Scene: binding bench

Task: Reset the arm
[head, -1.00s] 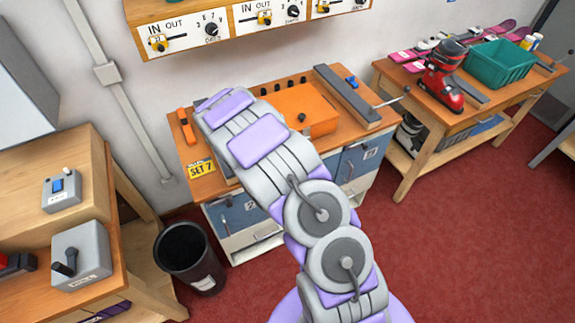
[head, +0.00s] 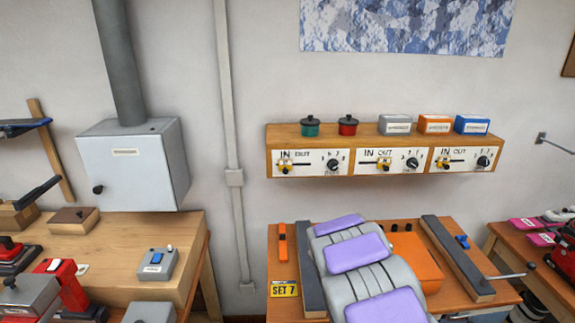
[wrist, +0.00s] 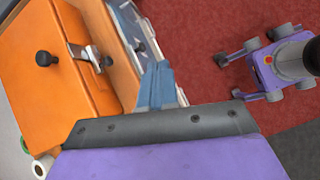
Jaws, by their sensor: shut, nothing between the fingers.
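My arm (head: 372,270), purple and grey, rises from the bottom of the head view in front of the middle bench (head: 455,303). My gripper does not show in the head view. In the wrist view my gripper (wrist: 158,82) shows its blue-grey fingers together, with nothing between them. An orange box (head: 412,262) with dark knobs lies on the bench behind the arm and is partly covered by it. Orange surfaces with dark knobs (wrist: 60,75) fill the left of the wrist view, and the fingers appear apart from them.
A wall shelf (head: 350,177) with several switch panels hangs above the bench. A dark rail (head: 458,260) lies right of the orange box. A wooden bench (head: 180,235) with a grey cabinet (head: 135,165) stands left. Red carpet (wrist: 205,30) is open in the wrist view.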

